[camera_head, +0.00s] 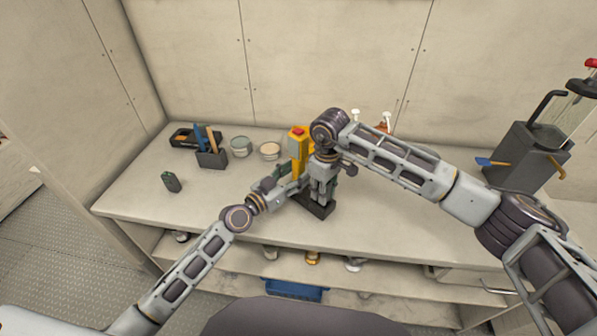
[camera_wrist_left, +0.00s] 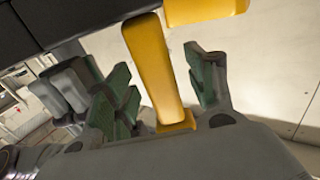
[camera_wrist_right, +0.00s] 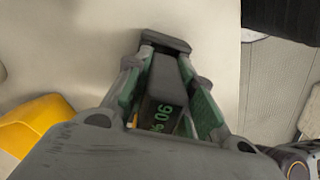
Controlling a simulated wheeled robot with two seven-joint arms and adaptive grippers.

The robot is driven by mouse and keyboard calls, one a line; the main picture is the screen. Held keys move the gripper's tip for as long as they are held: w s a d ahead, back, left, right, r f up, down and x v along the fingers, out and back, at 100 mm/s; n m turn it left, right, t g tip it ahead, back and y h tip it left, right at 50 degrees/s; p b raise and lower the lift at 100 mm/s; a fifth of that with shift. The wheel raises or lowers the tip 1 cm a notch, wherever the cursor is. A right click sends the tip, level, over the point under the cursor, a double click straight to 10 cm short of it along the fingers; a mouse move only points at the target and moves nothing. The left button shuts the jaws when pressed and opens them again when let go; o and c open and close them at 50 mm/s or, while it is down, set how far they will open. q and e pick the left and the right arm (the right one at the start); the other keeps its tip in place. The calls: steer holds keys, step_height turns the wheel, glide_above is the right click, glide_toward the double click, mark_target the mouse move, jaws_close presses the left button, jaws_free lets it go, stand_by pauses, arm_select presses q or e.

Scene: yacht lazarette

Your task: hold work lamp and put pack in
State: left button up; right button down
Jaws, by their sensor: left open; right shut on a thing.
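The yellow work lamp (camera_head: 297,146) with a red top stands upright on the bench in the head view. My left gripper (camera_head: 290,183) is at its side, open. In the left wrist view the lamp's yellow handle (camera_wrist_left: 152,70) lies between the open green-padded fingers (camera_wrist_left: 165,95). My right gripper (camera_head: 322,192) points down just right of the lamp. In the right wrist view it (camera_wrist_right: 165,95) is shut on a dark pack (camera_wrist_right: 165,85) with green lettering. Below the right fingers, a black block (camera_head: 313,207) shows partly; whether it is the pack or the lamp's foot I cannot tell.
A small dark block with green (camera_head: 171,182) stands at the bench's left. A grey bin (camera_head: 524,155) with tools stands far right. The front left bench is clear; a blue crate (camera_head: 295,290) sits below.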

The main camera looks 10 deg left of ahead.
arm_select(q)
steer(key=shift+x, duration=0.8)
jaws_close()
stand_by(0.7)
